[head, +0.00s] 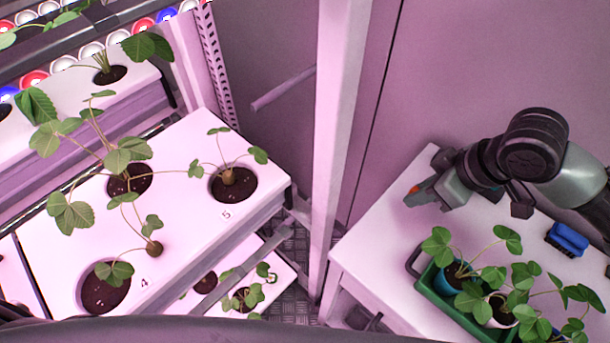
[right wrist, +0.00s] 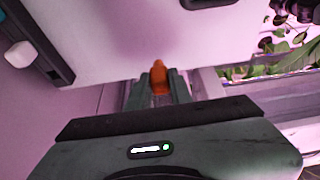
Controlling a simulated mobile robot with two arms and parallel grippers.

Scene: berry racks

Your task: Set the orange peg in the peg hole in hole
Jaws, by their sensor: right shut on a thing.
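The orange peg (right wrist: 158,78) is held between the two fingers of my right gripper (right wrist: 159,90) in the right wrist view. In the head view only a small orange tip of the peg (head: 414,189) shows at the jaws of my right gripper (head: 422,194). The gripper is above the far left part of the white table (head: 385,225), apart from the racks. I cannot make out a peg hole for certain in either view. My left gripper is not in view.
A white rack panel (head: 60,240) at left has round soil-filled holes with seedlings, some marked 4 and 5. A pale post (head: 335,120) stands between rack and table. A green crate (head: 438,291) of potted plants and a blue object (head: 567,239) are on the table.

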